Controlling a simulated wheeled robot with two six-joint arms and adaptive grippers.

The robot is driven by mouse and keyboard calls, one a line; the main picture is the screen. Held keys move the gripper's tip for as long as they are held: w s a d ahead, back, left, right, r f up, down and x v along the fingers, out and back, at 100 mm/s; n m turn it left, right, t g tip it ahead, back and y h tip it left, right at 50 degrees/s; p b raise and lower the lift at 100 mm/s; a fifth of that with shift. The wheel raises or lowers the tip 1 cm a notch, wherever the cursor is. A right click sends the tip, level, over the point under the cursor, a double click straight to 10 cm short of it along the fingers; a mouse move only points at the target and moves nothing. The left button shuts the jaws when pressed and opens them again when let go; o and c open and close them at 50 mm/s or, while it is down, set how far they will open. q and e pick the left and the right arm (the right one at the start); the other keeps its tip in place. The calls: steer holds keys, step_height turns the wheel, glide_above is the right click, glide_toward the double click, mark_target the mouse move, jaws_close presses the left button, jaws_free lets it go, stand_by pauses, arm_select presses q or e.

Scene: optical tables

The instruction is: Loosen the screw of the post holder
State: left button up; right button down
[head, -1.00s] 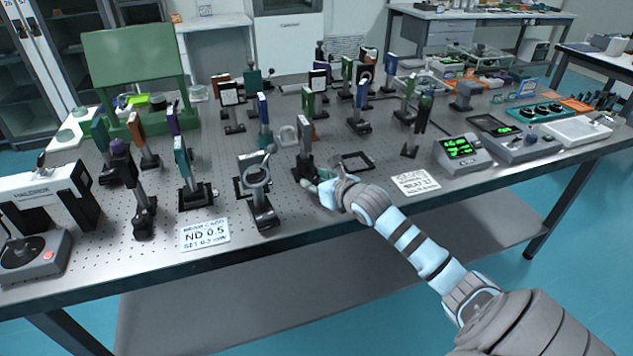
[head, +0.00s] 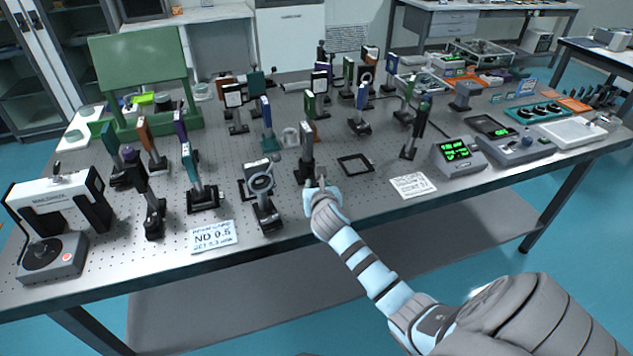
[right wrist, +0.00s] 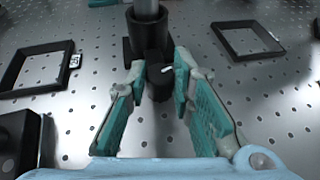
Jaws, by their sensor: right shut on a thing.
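The post holder (head: 306,170) is a black upright tube on a dark base near the table's front edge, carrying a post with an optic on top. In the right wrist view the holder (right wrist: 149,38) stands upright at the top middle. Its screw (right wrist: 159,82) is a black knob with a white mark, facing my gripper. My right gripper (head: 321,187) is at the front of the holder. In the wrist view its teal-padded fingers (right wrist: 158,78) stand on both sides of the screw and are shut on it. My left gripper is not in view.
A flat black frame (head: 355,165) lies right of the holder, and a ring mount (head: 262,182) stands to its left. A white ND 0.5 card (head: 212,236) and another card (head: 412,185) lie near the front edge. Several posts stand close behind.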

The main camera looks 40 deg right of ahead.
steer(key=c, duration=1.4)
jaws_free()
steer(key=v, duration=1.2)
steer(key=shift+s, duration=0.1)
steer(key=shift+d, duration=0.1)
steer(key=shift+f, duration=0.15)
